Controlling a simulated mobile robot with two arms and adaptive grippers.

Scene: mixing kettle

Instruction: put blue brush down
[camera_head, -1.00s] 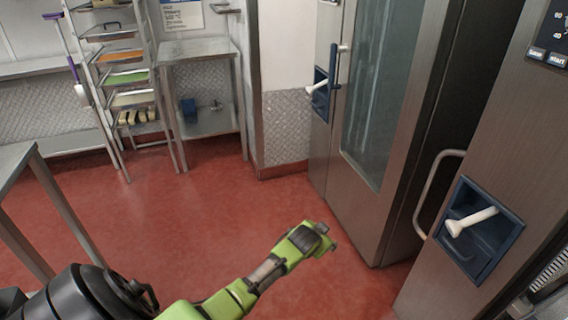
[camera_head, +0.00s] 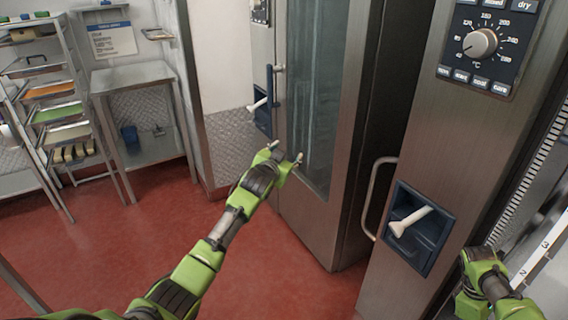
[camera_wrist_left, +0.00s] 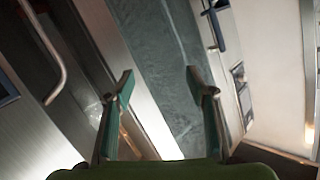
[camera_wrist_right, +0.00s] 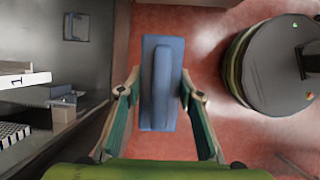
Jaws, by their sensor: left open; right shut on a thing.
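The blue brush (camera_wrist_right: 162,62) shows in the right wrist view as a flat blue block with a raised ridge, lying between the fingers of my right gripper (camera_wrist_right: 162,95). That gripper is shut on it, over the red floor. In the head view only the green parts of my right arm show at the lower right, and the brush cannot be seen. My left gripper (camera_head: 286,153) is open and empty in front of the tall steel cabinet's glass door. In the left wrist view its two fingers (camera_wrist_left: 160,78) are apart with nothing between them.
Steel cabinets with a glass door (camera_head: 312,100), a curved handle (camera_head: 375,198) and a blue recess with a white lever (camera_head: 410,222) stand close ahead. A numbered white strip (camera_head: 545,262) is at the right. A tray rack (camera_head: 55,110) and steel table (camera_head: 135,75) stand at the left.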

